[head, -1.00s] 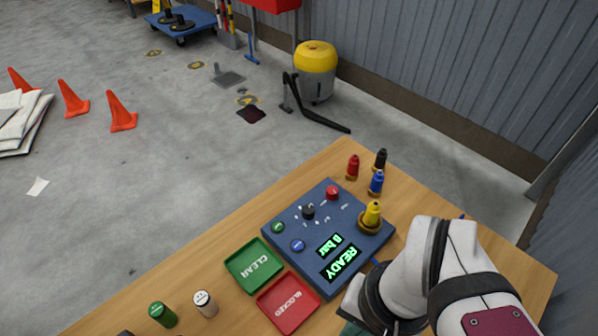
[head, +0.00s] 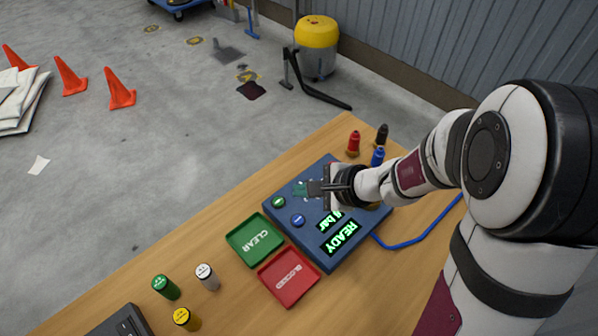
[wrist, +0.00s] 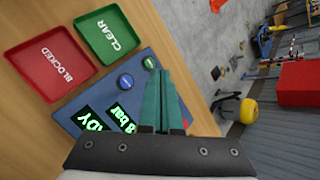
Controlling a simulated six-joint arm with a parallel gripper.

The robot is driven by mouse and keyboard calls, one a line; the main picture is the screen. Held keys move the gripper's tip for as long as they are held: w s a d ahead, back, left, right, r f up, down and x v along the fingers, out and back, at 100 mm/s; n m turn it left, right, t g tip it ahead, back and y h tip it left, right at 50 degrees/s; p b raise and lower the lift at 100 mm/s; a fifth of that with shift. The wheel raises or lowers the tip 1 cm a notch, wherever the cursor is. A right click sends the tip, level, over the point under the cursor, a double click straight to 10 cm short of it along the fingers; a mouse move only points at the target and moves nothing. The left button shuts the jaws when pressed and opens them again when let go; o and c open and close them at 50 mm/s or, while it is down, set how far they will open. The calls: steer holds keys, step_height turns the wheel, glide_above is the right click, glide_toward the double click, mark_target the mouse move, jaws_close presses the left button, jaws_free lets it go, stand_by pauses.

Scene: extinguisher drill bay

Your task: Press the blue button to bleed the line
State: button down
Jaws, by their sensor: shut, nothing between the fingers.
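The blue button (head: 298,221) sits on the dark blue control panel (head: 333,259), close to a green button (head: 278,202). In the wrist view the blue button (wrist: 126,81) is just left of my fingers, with the green button (wrist: 149,62) beyond it. My gripper (head: 300,189) is shut and empty above the panel, to the far side of the blue button in the head view. Its teal fingers (wrist: 161,82) look apart from the button. The display (head: 340,231) reads READY and a partly covered bar value. My gripper and arm hide the panel's knob and red button.
A green CLEAR tray (head: 232,241) and red BLOCKED tray (head: 262,274) lie beside the panel. Red (head: 353,143), blue (head: 378,156) and black (head: 381,135) fittings stand behind it. Several small cylinders stand at the table's front left. A blue hose (head: 412,244) runs right.

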mark_target(303, 222)
steer(key=shift+f, duration=0.1)
steer(key=shift+f, duration=4.3)
steer(key=shift+f, duration=0.1)
steer(key=shift+f, duration=0.3)
steer(key=shift+f, duration=0.45)
steer(key=shift+r, duration=0.9)
steer(key=shift+r, duration=0.1)
steer(key=shift+r, duration=2.4)
